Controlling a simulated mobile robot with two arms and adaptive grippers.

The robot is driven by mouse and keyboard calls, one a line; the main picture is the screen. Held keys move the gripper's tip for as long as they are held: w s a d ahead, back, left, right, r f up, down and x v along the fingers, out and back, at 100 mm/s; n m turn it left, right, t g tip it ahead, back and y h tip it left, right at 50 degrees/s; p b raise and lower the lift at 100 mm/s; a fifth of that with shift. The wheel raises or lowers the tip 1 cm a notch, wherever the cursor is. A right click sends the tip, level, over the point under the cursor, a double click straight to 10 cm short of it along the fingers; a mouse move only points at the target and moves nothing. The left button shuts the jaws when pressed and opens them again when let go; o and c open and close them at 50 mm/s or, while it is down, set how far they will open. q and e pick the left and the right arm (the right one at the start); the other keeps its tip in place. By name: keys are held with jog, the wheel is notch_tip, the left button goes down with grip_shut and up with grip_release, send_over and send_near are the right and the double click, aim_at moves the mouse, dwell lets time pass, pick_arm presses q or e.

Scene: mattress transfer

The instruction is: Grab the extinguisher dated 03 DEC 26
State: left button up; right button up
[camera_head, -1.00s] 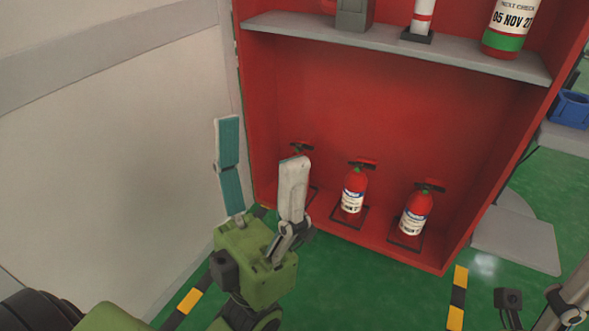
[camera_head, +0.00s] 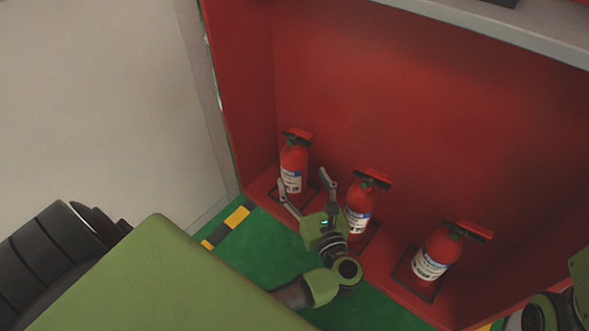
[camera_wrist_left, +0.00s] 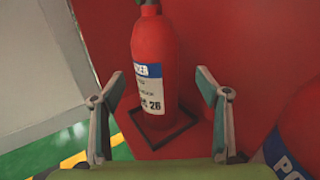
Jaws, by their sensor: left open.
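Three red extinguishers stand in a row on the red cabinet's floor. The left one (camera_head: 294,168) is upright, and its label also shows in the left wrist view (camera_wrist_left: 150,88), where the end reads "26"; the rest is too blurred to read. My left gripper (camera_head: 303,180) is open in front of it. In the left wrist view its two fingers (camera_wrist_left: 162,85) stand on either side of this extinguisher, with nothing gripped. The middle extinguisher (camera_head: 359,216) stands just right of the gripper, partly hidden by it. The right extinguisher (camera_head: 437,254) stands farther right. Their dates are unreadable.
The red cabinet (camera_head: 400,110) has a side wall close to the left extinguisher and a grey shelf (camera_head: 500,28) above. In the left wrist view the neighbouring extinguisher (camera_wrist_left: 300,130) is close at the right. A pale wall (camera_head: 100,90) stands at the left.

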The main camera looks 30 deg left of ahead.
aim_at(294, 163)
pick_arm(q)
jog(key=x, duration=0.2)
jog(key=b+x, duration=0.1)
jog(key=x, duration=0.1)
jog(key=b+x, duration=0.1)
jog(key=x, duration=0.1)
jog(key=shift+s+a+r, duration=0.2)
jog(key=shift+r, duration=0.1)
grip_shut()
jog(key=shift+r, duration=0.15)
